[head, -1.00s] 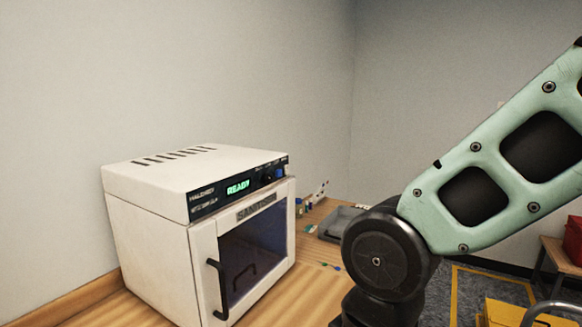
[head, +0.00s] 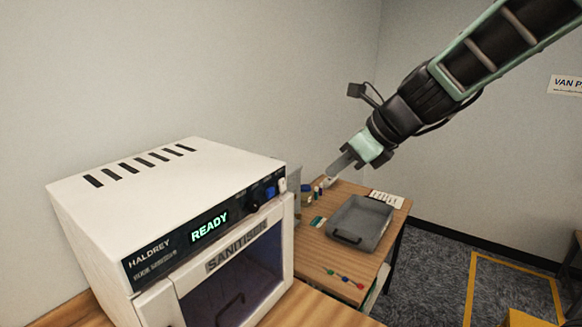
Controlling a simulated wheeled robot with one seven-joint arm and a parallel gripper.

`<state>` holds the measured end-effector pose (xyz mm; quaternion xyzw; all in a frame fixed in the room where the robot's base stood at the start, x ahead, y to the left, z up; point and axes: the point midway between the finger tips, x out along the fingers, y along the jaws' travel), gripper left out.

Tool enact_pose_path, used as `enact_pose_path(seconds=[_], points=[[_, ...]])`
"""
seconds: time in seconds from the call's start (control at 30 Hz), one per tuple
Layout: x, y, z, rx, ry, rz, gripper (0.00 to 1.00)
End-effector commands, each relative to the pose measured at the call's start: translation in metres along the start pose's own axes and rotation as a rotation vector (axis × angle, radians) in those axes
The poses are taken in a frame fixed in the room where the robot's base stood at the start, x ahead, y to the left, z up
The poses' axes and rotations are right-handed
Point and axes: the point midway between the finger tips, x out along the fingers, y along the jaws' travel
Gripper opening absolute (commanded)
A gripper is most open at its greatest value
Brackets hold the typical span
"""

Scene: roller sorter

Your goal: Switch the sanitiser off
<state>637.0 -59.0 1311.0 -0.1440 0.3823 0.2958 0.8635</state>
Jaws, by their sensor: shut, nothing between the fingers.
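The sanitiser (head: 170,205) is a white box at the left on a wooden counter. Its dark front panel shows a green READY display (head: 209,226). A dark knob, a blue button (head: 270,192) and a small white switch (head: 282,185) sit at the right end of the panel. The glass door below is closed. My gripper (head: 337,168) is shut and empty, up and to the right of the panel, apart from the sanitiser. It points down and left.
A wooden table (head: 318,252) beyond the sanitiser holds a grey tray (head: 360,222), small bottles and several coloured bits. A wall stands behind. Open carpet (head: 430,270) with yellow floor tape lies at the right.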

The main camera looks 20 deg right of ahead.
Motion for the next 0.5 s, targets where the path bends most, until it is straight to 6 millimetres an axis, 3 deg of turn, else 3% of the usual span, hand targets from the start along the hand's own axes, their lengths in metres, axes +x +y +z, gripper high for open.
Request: enact_pose_path(seconds=[0.5], points=[[0.0034,-0.0057,0.001,0.049,-0.008,-0.009,0.0]])
